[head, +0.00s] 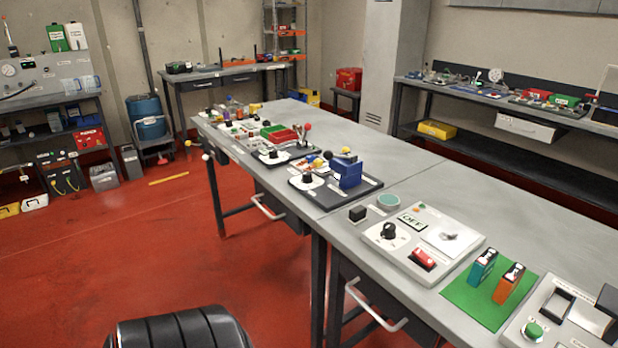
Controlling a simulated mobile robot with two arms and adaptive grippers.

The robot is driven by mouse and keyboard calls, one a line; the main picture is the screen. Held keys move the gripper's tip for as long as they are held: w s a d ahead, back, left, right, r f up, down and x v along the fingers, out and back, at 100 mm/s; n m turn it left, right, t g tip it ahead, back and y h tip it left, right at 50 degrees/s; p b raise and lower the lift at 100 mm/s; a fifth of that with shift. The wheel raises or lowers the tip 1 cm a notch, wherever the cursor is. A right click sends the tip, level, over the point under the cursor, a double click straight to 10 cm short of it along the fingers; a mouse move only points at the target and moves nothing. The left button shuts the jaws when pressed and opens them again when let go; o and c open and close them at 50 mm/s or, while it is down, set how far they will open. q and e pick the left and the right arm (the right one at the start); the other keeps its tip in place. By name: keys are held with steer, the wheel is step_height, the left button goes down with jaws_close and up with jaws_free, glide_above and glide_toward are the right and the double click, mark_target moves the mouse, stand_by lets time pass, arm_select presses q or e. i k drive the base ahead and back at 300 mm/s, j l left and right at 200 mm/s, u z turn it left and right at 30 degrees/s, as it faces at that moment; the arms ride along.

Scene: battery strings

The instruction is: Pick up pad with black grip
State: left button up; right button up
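A small black block (357,213) stands on the long grey table, near its front edge. It may be the pad with the black grip, but it is too small to tell. A flat round green disc (388,201) lies just to its right, apart from it. Neither of my grippers shows in the head view, so nothing is seen touching these things.
A control panel (400,258) with a black knob and red switch stands right of the block. Beyond it, a green mat (466,305) bears teal and orange batteries. A black board (327,195) with a blue device lies left. Red floor is open at left.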

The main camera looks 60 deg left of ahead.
mark_target(357, 215)
steer(key=u, duration=1.55)
